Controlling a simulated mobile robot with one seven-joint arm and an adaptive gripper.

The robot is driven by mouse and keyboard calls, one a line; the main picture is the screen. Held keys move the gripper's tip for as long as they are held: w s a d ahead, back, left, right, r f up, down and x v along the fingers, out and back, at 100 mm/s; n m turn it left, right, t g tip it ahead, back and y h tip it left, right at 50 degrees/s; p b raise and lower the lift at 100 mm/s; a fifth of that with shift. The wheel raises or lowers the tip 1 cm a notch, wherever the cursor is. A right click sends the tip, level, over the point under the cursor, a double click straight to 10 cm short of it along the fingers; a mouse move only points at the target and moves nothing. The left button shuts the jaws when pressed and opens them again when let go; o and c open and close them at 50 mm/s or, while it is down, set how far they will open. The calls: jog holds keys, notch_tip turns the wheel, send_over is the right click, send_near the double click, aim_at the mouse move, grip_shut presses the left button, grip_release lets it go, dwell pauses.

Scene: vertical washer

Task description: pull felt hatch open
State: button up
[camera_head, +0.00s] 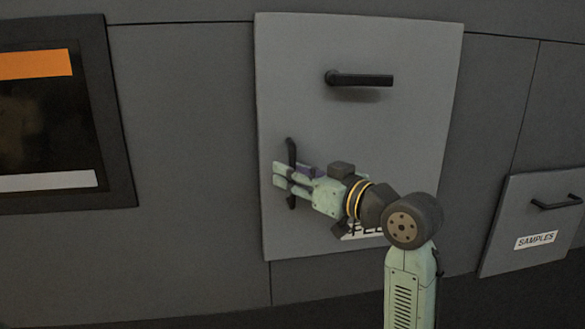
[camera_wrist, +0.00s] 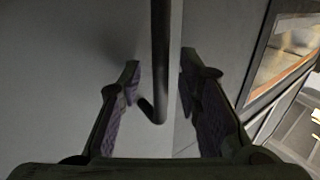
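The felt hatch (camera_head: 300,80) is a light grey panel in the wall, and it looks shut. Its label (camera_head: 362,233) is partly hidden behind my arm, with only some letters showing. A black vertical handle (camera_head: 291,150) sits near the hatch's left edge, its middle hidden by my fingers. A black horizontal lever handle (camera_head: 360,79) is higher up on the panel. My gripper (camera_head: 279,177) reaches the vertical handle from the right. In the wrist view the handle bar (camera_wrist: 160,45) stands between the two open fingers, with a gap on both sides.
A smaller hatch labelled SAMPLES (camera_head: 520,215) with its own black handle is at the right. A dark-framed window (camera_head: 120,130) with orange and white strips is at the left. The wall between window and felt hatch is bare.

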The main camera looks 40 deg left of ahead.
jog(key=shift+a, duration=0.25)
grip_shut()
dwell(0.8)
